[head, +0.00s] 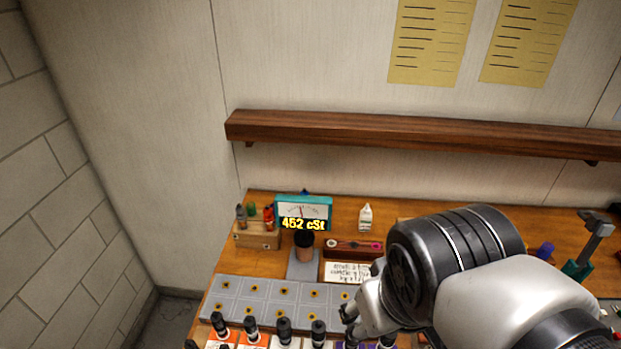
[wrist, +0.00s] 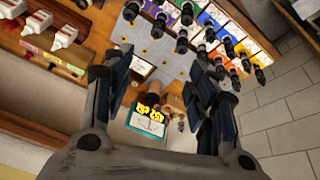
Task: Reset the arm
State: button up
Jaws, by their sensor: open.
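My gripper (wrist: 160,95) is open and empty in the wrist view, with its two dark fingers spread wide above the bench. In the head view my arm covers the lower right, and my gripper is only partly visible at its left side, near the grey tray. Between the fingers, farther off, a teal meter (wrist: 147,122) shows in the wrist view. In the head view the meter (head: 303,208) reads 452 cSt. A copper-coloured cup with a dark top (head: 304,246) stands in front of it on a grey base (head: 302,265).
A grey tray with several round marks (head: 270,295) lies along the front left of the wooden bench (head: 258,208). Several black-capped bottles (head: 284,329) stand on coloured cards at the front edge. A white bottle (head: 365,217) stands at the back. A brown shelf (head: 400,134) runs along the wall above.

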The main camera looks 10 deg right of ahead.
jog(key=shift+s+a+m+t+y, duration=0.3)
jog(key=shift+s+a+t, duration=0.15)
jog(key=shift+a, duration=0.35)
notch_tip(320, 180, down, 3)
jog(key=b, duration=0.2)
jog(key=shift+r+b, duration=0.15)
jog(key=shift+b, duration=0.25)
